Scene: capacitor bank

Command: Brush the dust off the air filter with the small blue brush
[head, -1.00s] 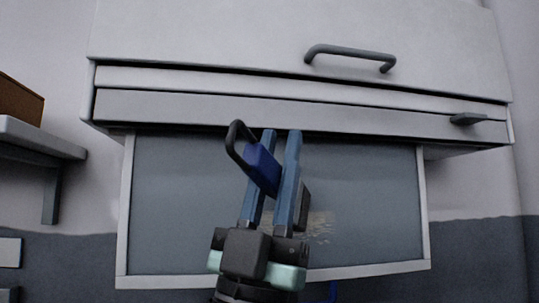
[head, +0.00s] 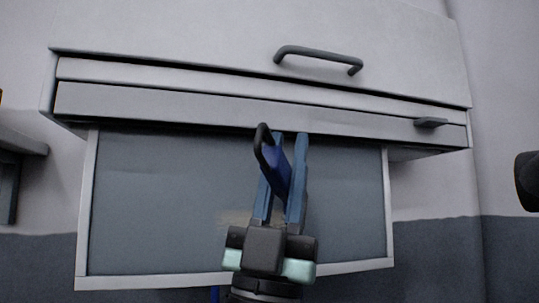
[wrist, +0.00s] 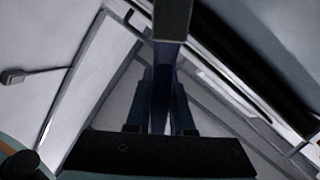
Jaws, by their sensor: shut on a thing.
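The air filter (head: 160,190) is a wide grey panel in a pale frame, below the cabinet in the head view. A faint tan dust patch (head: 236,217) shows on it just left of my gripper; anything behind the gripper is hidden. My gripper (head: 289,140) points up in front of the filter, its blue fingers shut on the small blue brush (head: 280,172). The brush has a black loop at its upper left. I cannot tell whether it touches the filter. In the wrist view the fingers (wrist: 162,95) are dark and the brush is hard to make out.
A white cabinet (head: 200,45) with a dark bar handle (head: 318,58) overhangs the filter. A small dark latch (head: 430,122) is at its lower right. A grey shelf (head: 22,142) stands at the left edge, and a black object (head: 527,180) at the right edge.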

